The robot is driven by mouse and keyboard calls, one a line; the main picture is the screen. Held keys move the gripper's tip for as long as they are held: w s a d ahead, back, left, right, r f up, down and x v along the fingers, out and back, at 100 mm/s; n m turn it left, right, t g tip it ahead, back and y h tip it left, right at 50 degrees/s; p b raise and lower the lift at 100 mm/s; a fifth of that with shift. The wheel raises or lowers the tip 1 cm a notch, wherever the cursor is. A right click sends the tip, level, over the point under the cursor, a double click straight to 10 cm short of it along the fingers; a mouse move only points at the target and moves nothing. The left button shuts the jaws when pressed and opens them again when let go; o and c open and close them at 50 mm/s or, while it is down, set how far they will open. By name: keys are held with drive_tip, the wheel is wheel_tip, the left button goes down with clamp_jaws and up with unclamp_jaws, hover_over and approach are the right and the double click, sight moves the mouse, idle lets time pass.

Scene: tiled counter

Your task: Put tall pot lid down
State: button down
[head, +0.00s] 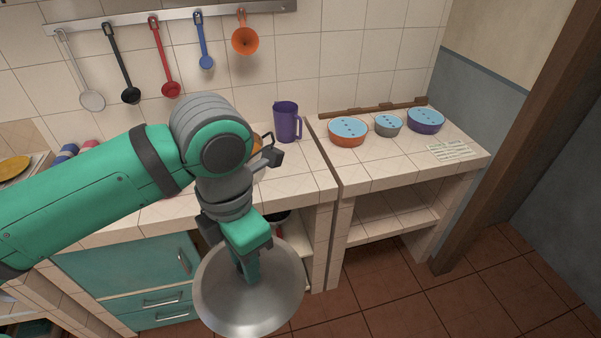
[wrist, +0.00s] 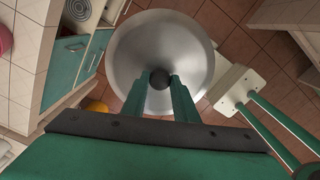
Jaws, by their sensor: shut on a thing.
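The tall pot lid (head: 262,308) is a round, silvery metal lid. My gripper (head: 250,275) is shut on its knob and holds it in the air in front of the counter, over the floor. In the wrist view the lid (wrist: 135,45) faces the camera, and the dark knob (wrist: 159,79) sits between the two green fingers of my gripper (wrist: 160,84). In the head view the knob is hidden behind the gripper. No tall pot can be made out for certain in either view.
The right counter (head: 375,165) has a clear front part, with orange (head: 348,131), grey (head: 388,125) and purple (head: 426,120) bowls behind. A purple jug (head: 286,122) stands on the left counter. An open shelf (head: 385,215) lies below. Several utensils hang from a rail (head: 180,15).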

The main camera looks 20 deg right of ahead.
drive_tip(key=w+f+m, duration=2.3)
drive_tip(key=w+f, duration=0.5)
drive_tip(key=f, duration=0.4)
drive_tip(key=shift+w+d+f, duration=0.2)
drive_tip(key=shift+w+d, duration=0.1)
drive_tip(key=shift+d, duration=0.1)
